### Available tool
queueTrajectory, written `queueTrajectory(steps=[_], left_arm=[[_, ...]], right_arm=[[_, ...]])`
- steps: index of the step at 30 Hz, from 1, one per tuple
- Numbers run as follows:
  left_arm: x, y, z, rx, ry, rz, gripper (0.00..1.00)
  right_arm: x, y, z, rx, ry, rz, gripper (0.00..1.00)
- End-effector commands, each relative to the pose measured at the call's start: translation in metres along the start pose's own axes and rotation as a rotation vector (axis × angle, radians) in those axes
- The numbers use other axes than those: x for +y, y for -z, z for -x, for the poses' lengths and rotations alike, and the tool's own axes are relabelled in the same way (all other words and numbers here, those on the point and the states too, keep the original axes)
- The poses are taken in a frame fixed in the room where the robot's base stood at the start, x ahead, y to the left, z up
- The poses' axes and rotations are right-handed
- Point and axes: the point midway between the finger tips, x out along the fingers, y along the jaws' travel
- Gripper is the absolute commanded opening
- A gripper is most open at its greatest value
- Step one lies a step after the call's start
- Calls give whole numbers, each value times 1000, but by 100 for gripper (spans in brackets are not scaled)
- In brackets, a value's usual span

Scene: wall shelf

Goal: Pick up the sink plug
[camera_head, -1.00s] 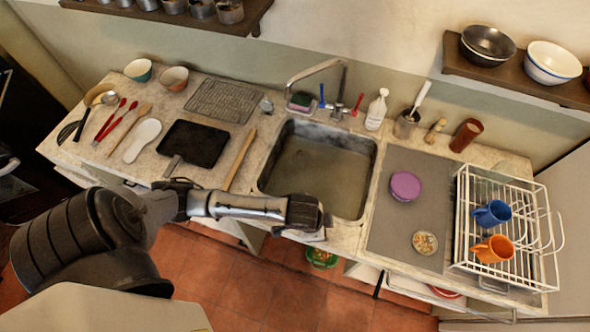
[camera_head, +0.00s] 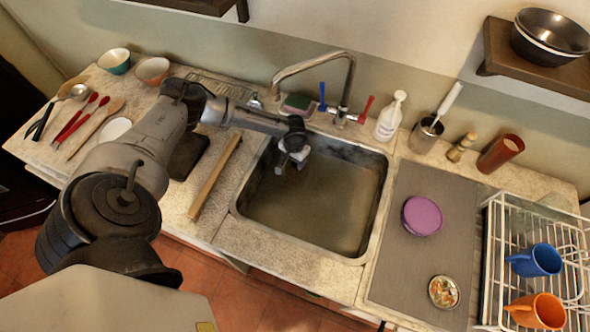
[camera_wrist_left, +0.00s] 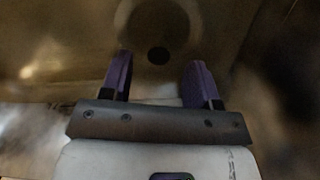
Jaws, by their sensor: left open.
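My left gripper (camera_head: 290,163) hangs over the back left part of the sink (camera_head: 243,222), which holds murky brown water. In the left wrist view the two purple fingers of the gripper (camera_wrist_left: 160,64) are apart with nothing between them. A small dark round spot (camera_wrist_left: 158,56) with a paler ring around it shows in the sink, between and beyond the fingertips. It lies where a plug or drain would be, but the water blurs it and I cannot tell which. In the head view my gripper and the murky water hide it. My right gripper is not in view.
The tap (camera_head: 345,90) rises behind the sink. A soap bottle (camera_head: 390,117) stands at its back right. A purple round container (camera_head: 422,215) sits on the grey mat (camera_head: 412,262) to the right.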

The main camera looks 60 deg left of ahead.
Motion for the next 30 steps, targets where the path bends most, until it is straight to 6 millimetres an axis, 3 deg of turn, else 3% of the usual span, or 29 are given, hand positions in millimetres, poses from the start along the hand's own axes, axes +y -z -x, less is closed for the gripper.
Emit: queueTrajectory(steps=[3,9,20,30], left_arm=[[1,0,-21,-2,1,-1,56],[1,0,-44,0,0,-3,56],[0,0,-50,0,1,-4,56],[0,0,-50,0,1,-4,25]], right_arm=[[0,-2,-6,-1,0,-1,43],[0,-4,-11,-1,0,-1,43],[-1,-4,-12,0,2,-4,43],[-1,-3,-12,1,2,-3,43]])
